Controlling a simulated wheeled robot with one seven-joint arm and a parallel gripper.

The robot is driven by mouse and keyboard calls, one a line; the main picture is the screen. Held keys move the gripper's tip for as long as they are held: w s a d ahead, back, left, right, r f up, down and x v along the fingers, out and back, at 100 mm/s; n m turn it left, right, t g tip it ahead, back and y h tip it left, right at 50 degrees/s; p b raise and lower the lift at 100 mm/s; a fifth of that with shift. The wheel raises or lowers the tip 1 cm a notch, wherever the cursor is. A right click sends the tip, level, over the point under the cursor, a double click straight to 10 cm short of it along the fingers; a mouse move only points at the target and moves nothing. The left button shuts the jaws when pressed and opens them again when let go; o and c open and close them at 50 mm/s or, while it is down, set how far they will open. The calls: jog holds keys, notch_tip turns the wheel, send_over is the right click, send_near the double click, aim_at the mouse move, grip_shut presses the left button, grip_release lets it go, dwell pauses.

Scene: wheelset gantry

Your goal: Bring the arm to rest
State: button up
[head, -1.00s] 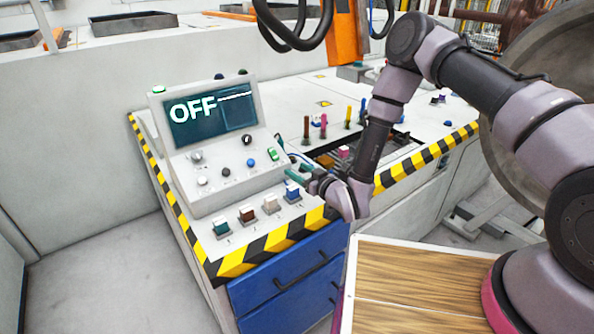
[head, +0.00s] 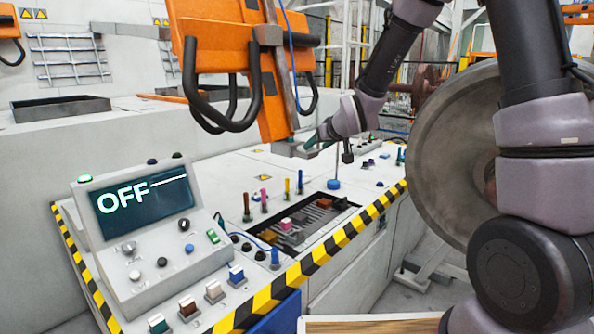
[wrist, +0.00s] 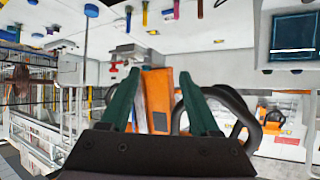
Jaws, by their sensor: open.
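My gripper (head: 318,140) is raised above the far part of the white control desk (head: 225,165) in the head view. In the wrist view its two green fingers (wrist: 158,100) stand apart with nothing held between them. My arm rises from the right side of the head view, bends at the top and comes down to the gripper.
A console with a screen reading OFF (head: 143,200) stands on the desk's left. A recessed bay (head: 310,222) and several coloured upright handles lie on the desk. A large metal wheel (head: 450,150) stands at right, close behind my arm. Striped edging (head: 340,240) borders the desk.

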jog(key=s+d+r+m+g+h, duration=0.25)
jog(key=s+d+r+m, duration=0.25)
jog(key=s+d+r, duration=0.8)
jog(key=s+d+r+m, duration=0.1)
jog(key=s+d, duration=0.1)
jog(key=s, duration=0.7)
jog(key=s+d+r+m, duration=0.1)
jog(key=s+d+m, duration=0.1)
jog(key=s, duration=0.6)
jog(key=shift+s+d+g, duration=0.4)
jog(key=shift+d+g, duration=0.05)
jog(key=shift+d, duration=0.3)
